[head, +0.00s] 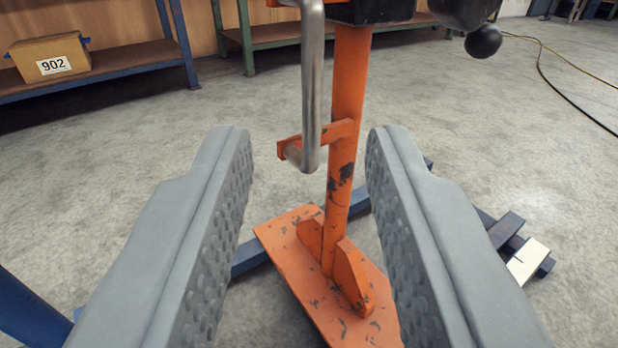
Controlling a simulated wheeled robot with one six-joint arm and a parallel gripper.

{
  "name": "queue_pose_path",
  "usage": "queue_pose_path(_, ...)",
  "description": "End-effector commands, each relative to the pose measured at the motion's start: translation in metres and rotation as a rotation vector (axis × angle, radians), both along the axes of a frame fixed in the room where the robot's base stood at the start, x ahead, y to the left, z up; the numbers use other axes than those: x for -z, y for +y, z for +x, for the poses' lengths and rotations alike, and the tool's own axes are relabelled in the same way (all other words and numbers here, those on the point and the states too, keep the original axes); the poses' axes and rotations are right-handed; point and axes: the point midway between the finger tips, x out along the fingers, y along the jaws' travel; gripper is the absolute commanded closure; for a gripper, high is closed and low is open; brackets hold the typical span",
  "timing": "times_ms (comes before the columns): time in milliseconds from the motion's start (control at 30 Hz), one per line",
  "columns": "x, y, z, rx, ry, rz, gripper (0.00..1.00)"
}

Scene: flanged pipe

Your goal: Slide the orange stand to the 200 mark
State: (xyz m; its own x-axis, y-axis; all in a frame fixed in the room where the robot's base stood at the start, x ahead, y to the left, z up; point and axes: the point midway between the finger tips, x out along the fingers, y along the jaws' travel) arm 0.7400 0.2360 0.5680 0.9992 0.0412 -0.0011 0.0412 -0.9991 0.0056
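The orange stand (346,95) is an upright post on a flat, chipped orange base plate (325,275). It stands at centre, beyond and between my fingers. A bent metal handle (312,90) hangs on its left side, held by an orange bracket. My gripper (305,140) is open, with one grey padded finger on each side of the stand and handle. I cannot tell that either finger touches anything. A blue rail (250,256) runs behind the base plate. A white plate with a dark line (527,262) lies at its right end; no number is readable on it.
A blue-framed shelf (110,68) with a box marked 902 (50,58) stands at back left, a green-framed bench (275,35) at back centre. Dark round knobs (484,41) hang at upper right. Cables (560,85) lie on the right floor. A blue bar (30,312) is at lower left.

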Motion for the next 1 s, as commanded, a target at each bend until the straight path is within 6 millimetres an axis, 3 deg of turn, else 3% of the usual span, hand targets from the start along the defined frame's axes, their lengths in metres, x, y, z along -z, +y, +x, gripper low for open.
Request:
queue_pose_path(233, 0.0, -0.001, -0.019, 0.0, 0.0, 0.0, 0.68)
queue_pose_path(767, -0.002, -0.001, -0.019, 0.0, 0.0, 0.002, 0.68)
queue_pose_path(867, -0.014, -0.004, -0.016, 0.0, 0.0, 0.011, 0.68)
queue_pose_path(1000, -0.048, -0.012, -0.01, -0.003, 0.004, 0.036, 0.68)
